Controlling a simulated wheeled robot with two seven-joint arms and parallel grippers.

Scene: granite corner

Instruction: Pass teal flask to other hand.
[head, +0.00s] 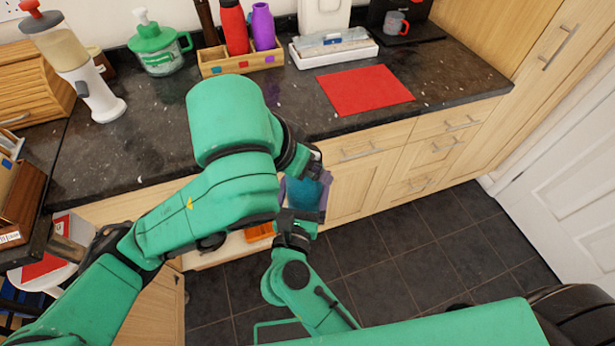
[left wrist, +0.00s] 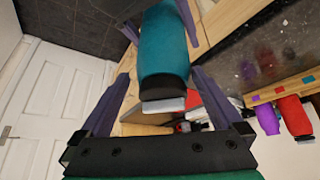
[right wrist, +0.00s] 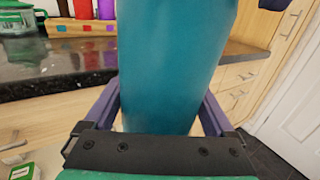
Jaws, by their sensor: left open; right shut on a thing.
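The teal flask (head: 303,193) is held in the air in front of the counter's drawers. My right gripper (head: 301,210) is shut on its body; the right wrist view shows the teal body (right wrist: 170,65) between the fingers. My left gripper (head: 309,172) is open at the flask's other end. In the left wrist view its fingers (left wrist: 160,76) stand on either side of the flask's dark cap end (left wrist: 163,86), with gaps showing. The left arm hides part of the counter and the left fingers are hard to make out in the head view.
The dark counter (head: 140,135) runs behind, with a red mat (head: 365,89), a wooden holder (head: 215,62) with red and purple bottles, a white tray (head: 335,52) and a green-lidded jar (head: 158,50). Cupboard fronts (head: 350,185) are close behind the flask. The floor at right is clear.

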